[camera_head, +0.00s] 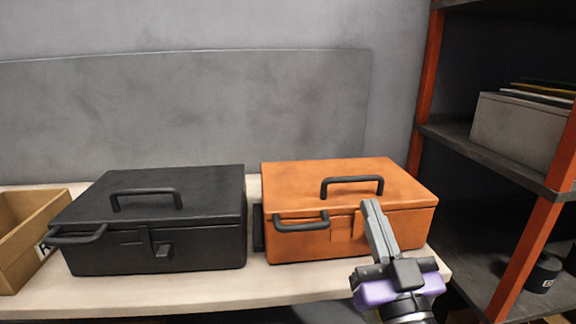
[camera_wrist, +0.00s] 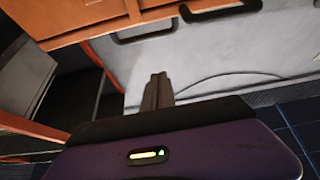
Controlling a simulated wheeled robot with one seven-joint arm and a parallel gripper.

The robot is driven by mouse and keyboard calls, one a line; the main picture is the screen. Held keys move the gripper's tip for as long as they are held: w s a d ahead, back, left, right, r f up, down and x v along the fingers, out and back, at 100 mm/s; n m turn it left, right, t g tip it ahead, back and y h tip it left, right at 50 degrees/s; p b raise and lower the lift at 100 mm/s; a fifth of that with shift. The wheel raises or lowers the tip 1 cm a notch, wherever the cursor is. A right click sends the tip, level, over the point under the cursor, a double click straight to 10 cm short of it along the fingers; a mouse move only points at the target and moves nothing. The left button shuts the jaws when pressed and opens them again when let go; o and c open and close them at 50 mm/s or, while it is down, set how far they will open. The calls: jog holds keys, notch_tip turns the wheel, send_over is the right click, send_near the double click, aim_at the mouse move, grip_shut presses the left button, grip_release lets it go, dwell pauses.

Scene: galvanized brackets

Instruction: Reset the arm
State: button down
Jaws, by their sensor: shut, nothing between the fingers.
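My gripper (camera_head: 372,207) is shut and empty. In the head view it points up in front of the right part of the orange toolbox (camera_head: 390,180), with its purple wrist body low in the picture. I cannot tell whether it touches the box. In the wrist view the closed fingers (camera_wrist: 158,80) show in the middle, with nothing between them. An orange surface (camera_wrist: 75,20) and dark handles show along the top of that view.
A black toolbox (camera_head: 85,205) stands left of the orange one on a pale bench (camera_head: 200,292). A cardboard box (camera_head: 30,240) is at the far left. A shelf with orange posts (camera_head: 424,90) stands at right, holding a grey box (camera_head: 515,130). A grey panel (camera_head: 180,110) is behind.

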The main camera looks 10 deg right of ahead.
jog(key=s+d+f+g, duration=0.1)
jog(key=s+f+g, duration=0.2)
jog(key=s+f, duration=0.75)
jog(key=s+f+g, duration=0.3)
jog(key=s+f, duration=0.4)
jog(key=s, duration=0.7)
jog(key=s+d+f+g, duration=0.1)
jog(key=s+f+g, duration=0.2)
jog(key=s+f, duration=0.8)
notch_tip(320, 180, up, 23)
jog(key=s+p, duration=0.1)
jog(key=p, duration=2)
jog(key=shift+s+a, duration=0.2)
jog(key=shift+f, duration=0.1)
